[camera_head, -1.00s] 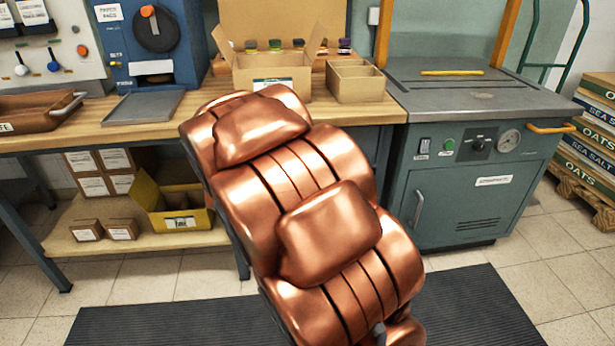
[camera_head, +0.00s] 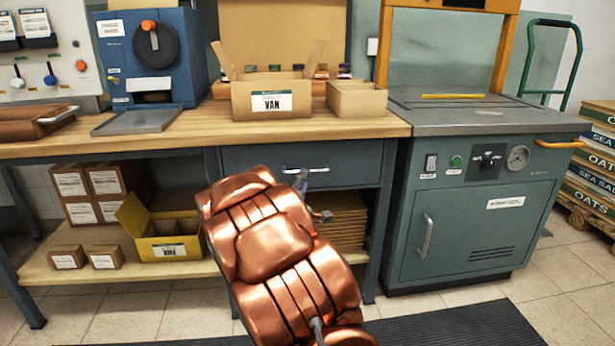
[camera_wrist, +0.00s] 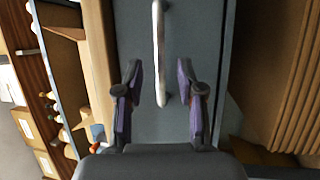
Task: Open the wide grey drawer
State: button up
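The wide grey drawer (camera_head: 345,177) is under the wooden bench top and looks shut, its front flush with the bench frame. Its pale bar handle (camera_head: 305,170) runs across the front. My gripper (camera_head: 312,197) is at the drawer front, just below and around the right part of the handle, partly hidden by my copper arm. In the wrist view the drawer front (camera_wrist: 205,30) fills the middle and the handle (camera_wrist: 159,50) lies between the two spread fingers of my gripper (camera_wrist: 158,85). Both fingers stand apart from the bar. How far the handle reaches into the gripper is unclear.
An open carton (camera_head: 270,98) and a smaller box (camera_head: 357,100) stand on the bench above. Flat cardboard (camera_head: 345,225) is stacked below the drawer. A green-grey machine cabinet (camera_head: 475,215) stands close on the right. A yellow bin (camera_head: 170,250) sits on the lower shelf.

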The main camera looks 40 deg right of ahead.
jog(key=shift+b+x, duration=0.75)
jog(key=shift+x, duration=1.8)
grip_shut()
